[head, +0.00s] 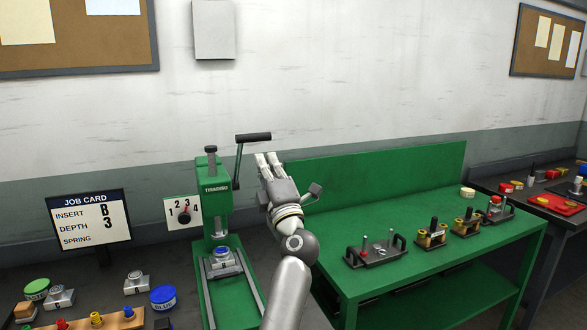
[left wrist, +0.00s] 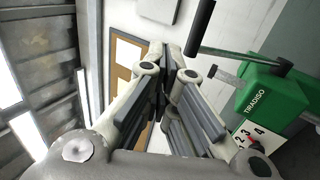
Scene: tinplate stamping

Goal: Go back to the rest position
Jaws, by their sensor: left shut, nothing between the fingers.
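My left gripper (head: 268,160) is raised in front of the green press, fingers pointing up. Its fingers are shut together with nothing between them, as the left wrist view also shows (left wrist: 172,62). The green press (head: 214,187) stands just left of the gripper. Its lever with a black handle (head: 253,137) rises just above the fingertips; in the left wrist view the black handle (left wrist: 200,26) shows beside the fingers, apart from them. A small metal block with a blue top (head: 222,257) sits on the press slide under the ram. My right gripper is not in view.
A job card sign (head: 90,220) and a dial plate (head: 182,213) stand left of the press. Blue tin (head: 163,297), green tin (head: 37,288) and metal blocks lie at lower left. A green bench (head: 400,200) with several tools on dark bases is at right.

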